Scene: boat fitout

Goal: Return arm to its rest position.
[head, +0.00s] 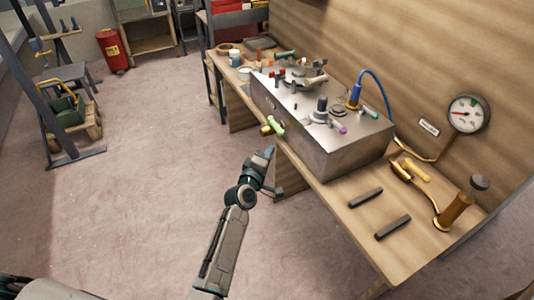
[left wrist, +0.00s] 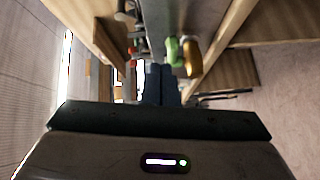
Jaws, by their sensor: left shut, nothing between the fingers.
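My left arm reaches up from the bottom of the head view. Its gripper (head: 268,155) is shut and empty, beside the front edge of the workbench. In the left wrist view the closed fingers (left wrist: 161,85) show at the middle, with nothing between them. A valve with a green handle (head: 276,125) on the front of the metal box is just beyond the gripper; the green handle also shows in the left wrist view (left wrist: 172,50). I cannot tell the exact gap between them. My right gripper is not in view.
The metal box (head: 345,152) on the wooden bench (head: 340,195) carries several valves and fittings. A gauge (head: 467,114) is on the wall at right. Two dark bars (head: 366,197) lie on the bench. A red canister (head: 112,50) stands far left.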

